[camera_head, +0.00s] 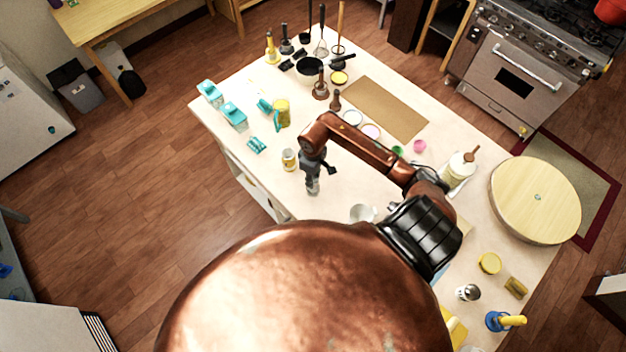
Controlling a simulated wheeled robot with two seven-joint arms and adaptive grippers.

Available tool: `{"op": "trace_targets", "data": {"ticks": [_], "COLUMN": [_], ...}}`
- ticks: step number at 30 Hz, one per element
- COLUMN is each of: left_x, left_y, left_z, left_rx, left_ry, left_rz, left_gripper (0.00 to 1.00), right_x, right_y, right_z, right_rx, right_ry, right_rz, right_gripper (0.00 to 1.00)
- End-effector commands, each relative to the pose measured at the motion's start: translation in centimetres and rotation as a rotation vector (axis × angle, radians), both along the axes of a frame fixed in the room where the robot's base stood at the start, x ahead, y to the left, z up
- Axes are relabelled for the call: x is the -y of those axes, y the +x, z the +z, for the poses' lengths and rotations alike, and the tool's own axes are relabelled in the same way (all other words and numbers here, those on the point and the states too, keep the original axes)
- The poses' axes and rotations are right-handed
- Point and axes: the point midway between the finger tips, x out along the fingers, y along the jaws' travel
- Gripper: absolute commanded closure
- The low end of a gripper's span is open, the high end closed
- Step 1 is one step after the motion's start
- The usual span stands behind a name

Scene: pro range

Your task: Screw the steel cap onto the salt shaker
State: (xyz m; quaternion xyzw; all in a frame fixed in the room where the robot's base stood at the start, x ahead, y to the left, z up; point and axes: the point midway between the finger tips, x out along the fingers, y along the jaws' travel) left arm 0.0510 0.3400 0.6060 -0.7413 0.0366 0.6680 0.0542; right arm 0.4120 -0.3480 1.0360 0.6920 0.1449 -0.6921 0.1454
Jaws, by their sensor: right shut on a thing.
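My right gripper (313,188) points down over the worktop, left of the middle of the table. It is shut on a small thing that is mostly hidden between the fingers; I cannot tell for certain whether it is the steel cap. A small jar with a yellowish band (289,160) stands upright to the upper left of the gripper, apart from it. A small silvery shaker-like container (468,292) is near the front right of the table. I cannot tell for certain which of these is the salt shaker. My left gripper is not in view.
The pale table (345,205) holds a yellow mug (282,113), teal cartons (233,114), a brown mat (385,108), a white canister (460,168) and a round wooden board (536,199). Utensils crowd its far end. A pale cup (361,213) stands right of the gripper.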

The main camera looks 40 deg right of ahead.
Motion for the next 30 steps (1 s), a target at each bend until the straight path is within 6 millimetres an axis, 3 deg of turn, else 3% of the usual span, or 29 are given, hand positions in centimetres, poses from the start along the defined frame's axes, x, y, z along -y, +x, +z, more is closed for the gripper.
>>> {"op": "trace_targets", "data": {"ticks": [2,3,12,20,30], "left_x": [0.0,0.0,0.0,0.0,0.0], "left_y": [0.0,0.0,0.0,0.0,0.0], "left_z": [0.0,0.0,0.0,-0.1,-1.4], "left_rx": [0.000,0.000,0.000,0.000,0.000], "left_ry": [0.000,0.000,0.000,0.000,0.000], "left_rz": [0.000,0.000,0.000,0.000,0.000], "left_gripper": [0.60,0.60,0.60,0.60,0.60], "right_x": [0.0,0.0,0.0,0.0,0.2], "right_y": [-0.1,-0.1,-0.1,0.0,0.1], "right_z": [-0.1,-0.1,0.0,0.0,-0.1], "right_rx": [-0.002,-0.002,-0.001,-0.001,0.000], "right_ry": [0.000,0.000,0.001,0.000,-0.003], "right_rz": [0.001,0.001,0.001,0.014,0.464], "right_gripper": [0.83,0.70,0.51,0.51,0.51]}}
